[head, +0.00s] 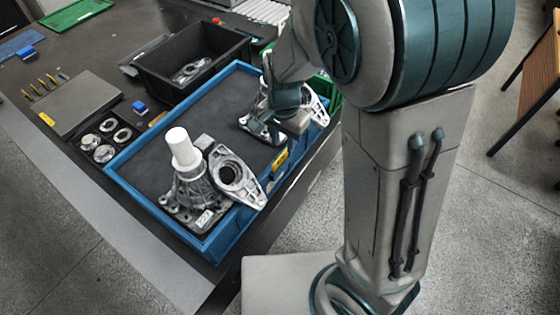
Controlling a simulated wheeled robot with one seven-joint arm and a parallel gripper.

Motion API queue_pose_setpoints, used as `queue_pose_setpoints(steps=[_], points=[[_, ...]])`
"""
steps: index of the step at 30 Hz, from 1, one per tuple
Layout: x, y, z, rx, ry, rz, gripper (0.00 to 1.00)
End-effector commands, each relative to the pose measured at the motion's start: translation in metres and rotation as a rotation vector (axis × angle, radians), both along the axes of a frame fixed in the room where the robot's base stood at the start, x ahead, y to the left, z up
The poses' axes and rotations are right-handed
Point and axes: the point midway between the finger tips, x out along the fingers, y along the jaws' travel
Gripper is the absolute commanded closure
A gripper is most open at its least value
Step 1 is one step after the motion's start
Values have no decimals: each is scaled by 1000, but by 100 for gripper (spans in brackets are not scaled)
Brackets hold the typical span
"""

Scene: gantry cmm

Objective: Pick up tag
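Several small pieces could be the tag, and I cannot tell which is meant. A yellow tag (280,160) sits on the right rim of the blue tray (140,194). A white label (205,218) shows on the near metal casting (190,190). Another yellow label (47,119) is on the grey plate at the left.
A white cylinder (183,147) stands up from the near casting. A black bin (160,78) with a metal part stands behind the tray. Metal rings (104,153) and a small blue block (139,107) lie left of it. The tray's middle is clear.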

Motion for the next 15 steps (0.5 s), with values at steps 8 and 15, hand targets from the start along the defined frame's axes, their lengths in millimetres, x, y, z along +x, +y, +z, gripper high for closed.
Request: queue_pose_setpoints(steps=[8, 15], points=[[-2, 5, -25, -3, 5, 1, 70], [-2, 8, -52, -1, 2, 1, 70]])
